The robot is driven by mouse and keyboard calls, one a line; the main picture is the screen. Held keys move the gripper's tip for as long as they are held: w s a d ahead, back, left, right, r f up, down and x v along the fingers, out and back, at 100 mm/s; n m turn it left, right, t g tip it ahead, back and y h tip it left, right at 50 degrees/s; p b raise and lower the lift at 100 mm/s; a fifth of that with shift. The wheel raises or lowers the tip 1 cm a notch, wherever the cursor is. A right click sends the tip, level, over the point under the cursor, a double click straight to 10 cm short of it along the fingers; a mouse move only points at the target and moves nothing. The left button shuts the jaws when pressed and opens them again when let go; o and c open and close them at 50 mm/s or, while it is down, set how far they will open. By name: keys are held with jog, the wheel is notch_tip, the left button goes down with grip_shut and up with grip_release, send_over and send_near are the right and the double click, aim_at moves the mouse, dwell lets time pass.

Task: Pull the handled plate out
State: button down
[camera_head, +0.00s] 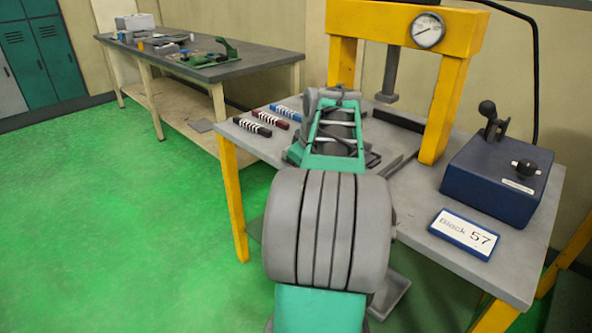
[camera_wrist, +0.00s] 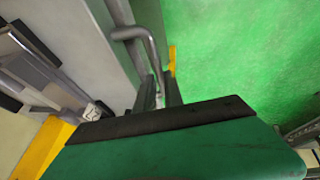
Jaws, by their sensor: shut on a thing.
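The handled plate's bent grey metal handle (camera_wrist: 138,34) shows near the top middle of the wrist view, close to the table's edge. The plate itself is hard to tell from the grey surfaces beside the handle. My gripper (camera_wrist: 158,88) is at the handle's lower end, with its narrow fingers closed on it. The dark strip and green body of my gripper fill the bottom of that view. In the head view my arm hides the fingertips, the handle and most of the plate.
The yellow press (camera_head: 453,100) with a round gauge stands on the grey worktable (camera_head: 432,185). A blue control box (camera_head: 490,178) and a sign reading "Block 57" (camera_head: 464,234) are at right. Several striped pieces (camera_head: 272,117) lie at left. Green floor (camera_head: 130,230) is open to the left.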

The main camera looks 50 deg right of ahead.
jog(key=shift+a, duration=0.35)
jog(key=c, duration=1.5)
grip_release()
jog(key=shift+o, duration=0.2)
jog(key=shift+r, duration=0.1)
jog(key=p+v, duration=0.2)
jog(key=v, duration=0.5)
jog(key=shift+r, duration=0.25)
jog(key=shift+s+a, duration=0.1)
jog(key=shift+s, duration=0.05)
